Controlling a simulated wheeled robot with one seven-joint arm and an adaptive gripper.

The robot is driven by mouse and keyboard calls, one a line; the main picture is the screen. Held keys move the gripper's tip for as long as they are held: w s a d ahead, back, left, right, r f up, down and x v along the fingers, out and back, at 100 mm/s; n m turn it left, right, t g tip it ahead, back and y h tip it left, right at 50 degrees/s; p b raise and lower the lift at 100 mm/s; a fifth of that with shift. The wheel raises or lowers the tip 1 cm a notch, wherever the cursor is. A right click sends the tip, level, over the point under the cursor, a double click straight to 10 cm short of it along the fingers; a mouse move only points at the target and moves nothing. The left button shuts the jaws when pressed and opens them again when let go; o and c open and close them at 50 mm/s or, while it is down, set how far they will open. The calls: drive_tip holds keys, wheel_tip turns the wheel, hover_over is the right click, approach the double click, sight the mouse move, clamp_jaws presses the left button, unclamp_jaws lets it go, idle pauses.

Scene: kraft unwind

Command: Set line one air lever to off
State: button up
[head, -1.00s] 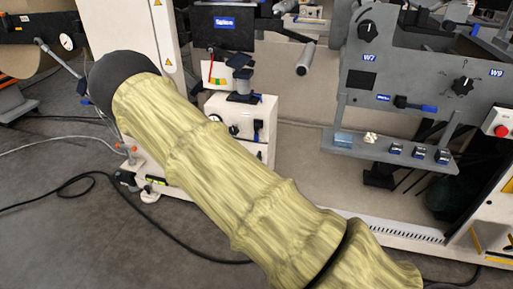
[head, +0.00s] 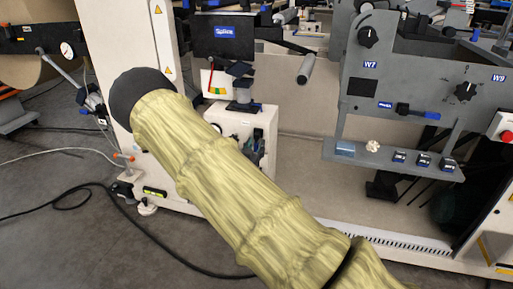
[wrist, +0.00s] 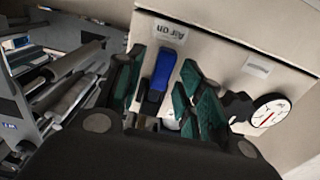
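In the wrist view a blue lever (wrist: 158,78) stands on a cream panel, below a label (wrist: 170,30) reading "Air on". My gripper (wrist: 163,64) is open, with teal-padded fingers on either side of the lever. A gap shows between the lever and the right finger; whether the left finger touches it I cannot tell. The lever's lower end is partly hidden by the gripper.
A pressure gauge (wrist: 269,112) and a black knob (wrist: 236,106) sit right of the lever. In the head view, a grey W7 panel (head: 400,75) with a shelf (head: 392,158) stands at the right. A black cable (head: 100,187) lies on the floor at the left.

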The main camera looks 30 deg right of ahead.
drive_tip(key=shift+w+d, duration=0.45)
drive_tip(key=shift+d, duration=0.15)
clamp_jaws()
